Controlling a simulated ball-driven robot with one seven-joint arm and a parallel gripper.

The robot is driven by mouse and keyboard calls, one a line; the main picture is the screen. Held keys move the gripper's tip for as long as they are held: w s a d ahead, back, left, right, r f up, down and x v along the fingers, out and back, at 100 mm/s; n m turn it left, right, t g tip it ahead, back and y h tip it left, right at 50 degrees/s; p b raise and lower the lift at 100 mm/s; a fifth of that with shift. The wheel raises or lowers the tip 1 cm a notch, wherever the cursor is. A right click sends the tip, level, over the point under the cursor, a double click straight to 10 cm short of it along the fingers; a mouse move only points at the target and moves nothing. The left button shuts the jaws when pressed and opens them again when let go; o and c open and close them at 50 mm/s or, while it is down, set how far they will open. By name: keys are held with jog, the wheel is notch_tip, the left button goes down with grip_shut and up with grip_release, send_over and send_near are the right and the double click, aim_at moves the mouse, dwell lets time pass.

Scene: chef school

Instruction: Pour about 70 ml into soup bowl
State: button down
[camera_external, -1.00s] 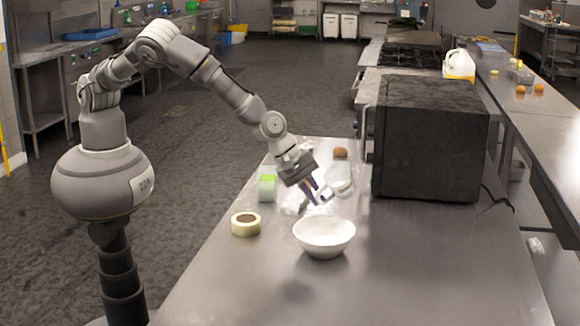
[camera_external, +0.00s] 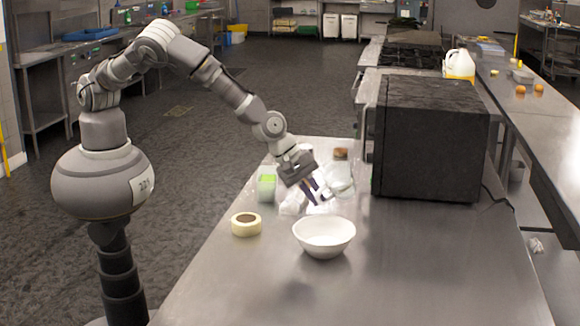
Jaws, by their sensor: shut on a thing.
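The white soup bowl (camera_external: 324,247) stands upright on the steel counter, and its inside looks empty from here. My gripper (camera_external: 322,194) is above and behind the bowl, apart from it, pointing down and to the right. It is shut on a clear, pale vessel (camera_external: 340,178) just right of the fingers. The vessel's outline is faint, so its exact tilt and the liquid level in it cannot be told. No stream of liquid shows between vessel and bowl.
A roll of tape (camera_external: 246,225) lies left of the bowl. A clear container with green contents (camera_external: 267,186) stands behind it. Crumpled clear wrap (camera_external: 292,202) and a brown-topped item (camera_external: 341,154) are near my gripper. A large dark box (camera_external: 430,140) stands right. The front counter is clear.

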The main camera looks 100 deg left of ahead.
jog(key=shift+a+f+h+b, duration=0.15)
jog(key=shift+h+b, duration=0.55)
jog(key=shift+b, duration=0.3)
jog(key=shift+w+a+f+n+g+h+b, duration=0.1)
jog(key=shift+a+f+n+g+h+b, duration=0.25)
jog(key=shift+b, duration=0.4)
jog(key=shift+w+a+h, duration=0.1)
jog(key=shift+a+h, duration=0.15)
jog(key=shift+h, duration=0.2)
jog(key=shift+w+a+r+n+g+h+b, duration=0.15)
jog(key=shift+a+n+g+h+b, duration=0.3)
jog(key=shift+h, duration=0.7)
jog(key=shift+w+a+r+n+g+h+b, duration=0.15)
jog(key=shift+a+n+h+b, duration=0.3)
jog(key=shift+a+h, duration=0.5)
